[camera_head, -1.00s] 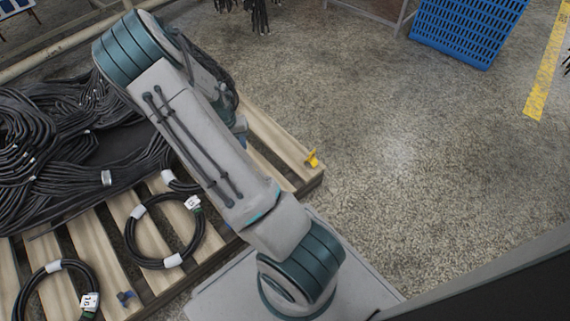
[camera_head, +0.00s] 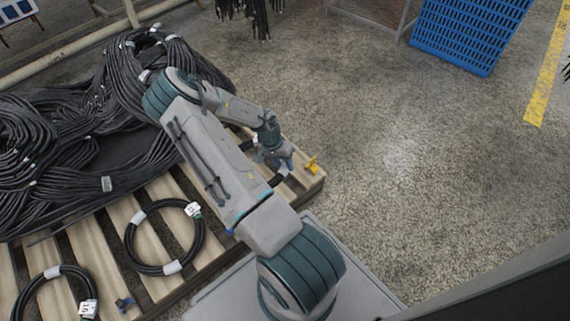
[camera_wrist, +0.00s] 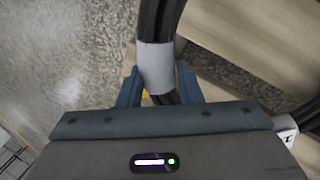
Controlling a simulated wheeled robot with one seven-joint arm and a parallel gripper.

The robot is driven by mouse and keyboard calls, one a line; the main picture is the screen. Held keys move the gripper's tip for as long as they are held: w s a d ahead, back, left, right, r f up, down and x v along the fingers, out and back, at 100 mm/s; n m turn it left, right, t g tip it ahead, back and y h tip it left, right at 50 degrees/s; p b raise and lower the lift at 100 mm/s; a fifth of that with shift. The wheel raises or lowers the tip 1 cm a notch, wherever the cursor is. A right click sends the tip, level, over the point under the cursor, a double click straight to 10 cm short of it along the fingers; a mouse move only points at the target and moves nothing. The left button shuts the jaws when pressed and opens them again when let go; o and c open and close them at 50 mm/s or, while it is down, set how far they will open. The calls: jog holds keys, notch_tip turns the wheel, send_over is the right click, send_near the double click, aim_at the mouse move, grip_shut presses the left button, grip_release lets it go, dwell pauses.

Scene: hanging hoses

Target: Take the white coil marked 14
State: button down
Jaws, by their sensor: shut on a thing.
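A black hose coil with white bands is partly hidden behind my arm near the pallet's right corner. Its white band (camera_wrist: 156,68) is between my fingers in the wrist view, and a black stretch of it (camera_head: 276,181) shows below my gripper in the head view. My gripper (camera_wrist: 158,92), also in the head view (camera_head: 281,162), is shut on this coil at the band. A white tag (camera_wrist: 284,128) at the right of the wrist view is cut off, and I cannot read its number. Whether the coil is clear of the slats I cannot tell.
Two more banded black coils, one middle (camera_head: 128,238) and one front left (camera_head: 69,270) tagged 16, lie on the wooden pallet (camera_head: 93,238). A hose pile (camera_head: 50,150) is behind. A yellow piece (camera_head: 312,165) is at the pallet corner.

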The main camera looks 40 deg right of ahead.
jog(key=w+a+r+g+h+p, duration=0.1)
jog(key=w+a+r+g+p, duration=0.1)
jog(key=r, duration=0.6)
jog(key=w+a+r+g+h+p, duration=0.1)
jog(key=w+r+g+h+p, duration=0.1)
jog(key=r+p, duration=0.3)
jog(key=shift+w+a+r+g, duration=0.35)
jog(key=shift+w+r, duration=0.45)
jog(key=shift+r, duration=1)
